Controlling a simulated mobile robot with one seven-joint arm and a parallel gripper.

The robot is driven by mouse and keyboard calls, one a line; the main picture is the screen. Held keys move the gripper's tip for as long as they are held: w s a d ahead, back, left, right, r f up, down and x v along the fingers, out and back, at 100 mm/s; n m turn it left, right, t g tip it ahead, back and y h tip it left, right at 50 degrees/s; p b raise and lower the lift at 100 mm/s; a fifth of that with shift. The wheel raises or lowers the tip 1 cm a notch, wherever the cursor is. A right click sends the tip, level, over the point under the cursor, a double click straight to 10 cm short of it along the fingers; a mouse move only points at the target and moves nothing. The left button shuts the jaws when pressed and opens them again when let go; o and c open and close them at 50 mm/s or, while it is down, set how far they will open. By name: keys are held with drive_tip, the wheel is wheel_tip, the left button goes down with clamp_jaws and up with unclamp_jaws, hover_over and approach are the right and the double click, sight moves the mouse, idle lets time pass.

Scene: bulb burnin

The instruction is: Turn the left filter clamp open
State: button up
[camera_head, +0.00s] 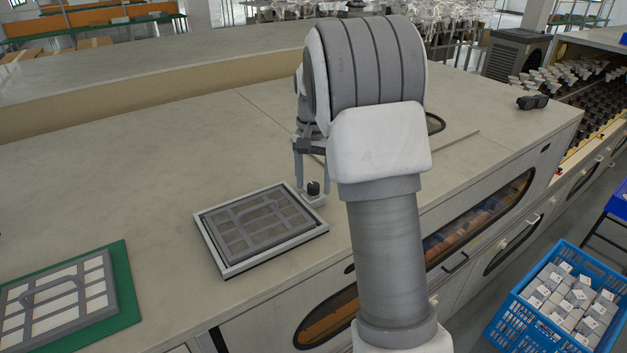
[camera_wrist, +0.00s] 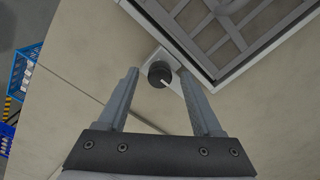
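The filter clamp is a small black knob (camera_head: 313,188) on a pale base plate at the right corner of the framed filter (camera_head: 258,222) on the counter. In the wrist view the knob (camera_wrist: 160,73) shows a light mark on its top. My gripper (camera_wrist: 158,73) is open, with one finger on each side of the knob. The fingers look apart from the knob; actual contact cannot be told. In the head view my gripper (camera_head: 312,185) points down at the clamp, and my arm hides the area to its right.
A second grey filter (camera_head: 60,300) lies on a green mat (camera_head: 128,310) at the lower left. A blue crate (camera_head: 520,315) of small boxes stands at the lower right. A small dark object (camera_head: 532,102) lies near the counter's right end.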

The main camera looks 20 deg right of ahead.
sight(313, 184)
wheel_tip(313, 184, up, 17)
drive_tip(key=shift+r, duration=0.2)
idle(0.5)
drive_tip(key=shift+s, duration=0.1)
idle(0.3)
